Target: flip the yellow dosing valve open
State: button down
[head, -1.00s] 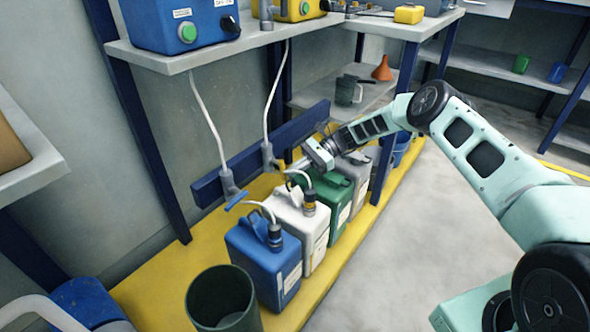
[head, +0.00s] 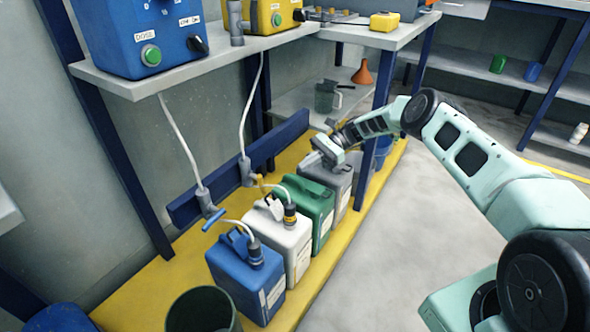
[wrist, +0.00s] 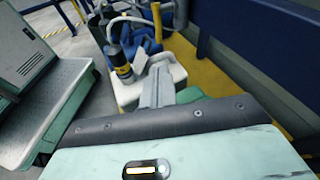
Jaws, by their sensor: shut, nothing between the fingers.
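The yellow dosing valve (head: 262,182) is a small yellow handle on a grey valve body at the lower end of a pale hose, above the white canister. In the wrist view a yellow strip (wrist: 157,20) beyond the fingers looks like the same handle. My gripper (head: 318,147) is above the grey and green canisters, to the right of the valve and apart from it. Its fingers (wrist: 157,85) are shut and empty, pointing towards the white canister (head: 282,235). The handle's exact angle is hard to tell.
A blue-handled valve (head: 213,218) hangs left, above the blue canister (head: 245,275). Green (head: 313,205) and grey (head: 343,175) canisters stand in the same row on the yellow platform. The shelf (head: 180,70) carries blue and yellow dosing units.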

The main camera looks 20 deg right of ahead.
jog(key=shift+v, duration=1.15)
jog(key=shift+f, duration=0.1)
